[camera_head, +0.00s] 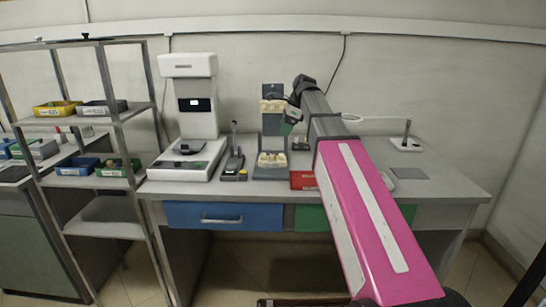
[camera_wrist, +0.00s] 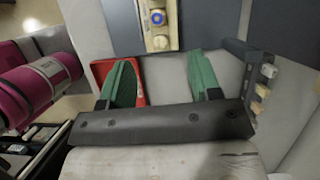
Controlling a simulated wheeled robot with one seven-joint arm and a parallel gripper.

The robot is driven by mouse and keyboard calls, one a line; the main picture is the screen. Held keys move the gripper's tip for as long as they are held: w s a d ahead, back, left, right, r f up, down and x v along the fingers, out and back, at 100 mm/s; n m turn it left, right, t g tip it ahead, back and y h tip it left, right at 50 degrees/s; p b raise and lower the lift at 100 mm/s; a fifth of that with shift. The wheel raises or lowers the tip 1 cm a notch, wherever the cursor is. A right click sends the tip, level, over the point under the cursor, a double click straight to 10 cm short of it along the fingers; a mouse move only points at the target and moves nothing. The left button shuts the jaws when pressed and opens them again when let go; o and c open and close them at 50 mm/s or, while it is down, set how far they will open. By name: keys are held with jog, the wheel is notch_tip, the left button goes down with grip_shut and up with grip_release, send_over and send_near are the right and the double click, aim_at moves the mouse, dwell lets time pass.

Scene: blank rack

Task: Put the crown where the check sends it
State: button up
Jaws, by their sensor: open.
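I cannot make out the crown for certain in either view. My gripper (camera_wrist: 162,80) is open, its two green fingers apart with only a pale grey surface showing between them. In the head view my gripper (camera_head: 286,120) is in front of the grey stand, partly covering it. The grey stand (camera_head: 272,146) holds tan pieces at its top and its base. In the wrist view a tan block (camera_wrist: 148,36) beyond the fingers carries a small round blue piece (camera_wrist: 157,17) and a small pale piece (camera_wrist: 160,42). A red tray (camera_wrist: 100,70) lies behind the left finger.
A white machine (camera_head: 197,106) with a small screen stands left on the bench (camera_head: 450,187). The red tray (camera_head: 302,181) is at the front edge, partly behind my arm. A shelf at left holds a yellow bin (camera_head: 57,108), a blue bin (camera_head: 77,167) and others. A flat grey pad (camera_head: 411,173) lies at right.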

send_over(273, 156)
jog(key=w+d, duration=0.2)
jog(key=d, duration=0.1)
jog(key=f, duration=0.5)
jog(key=shift+s+a, duration=0.2)
jog(key=shift+d+x, duration=0.1)
jog(key=shift+x, duration=1.25)
jog(key=shift+d+x, duration=0.15)
jog(key=shift+x, duration=1.15)
jog(key=shift+s+f, duration=0.1)
jog(key=shift+s, duration=0.05)
jog(key=c, duration=1.1)
jog(key=shift+o, duration=0.2)
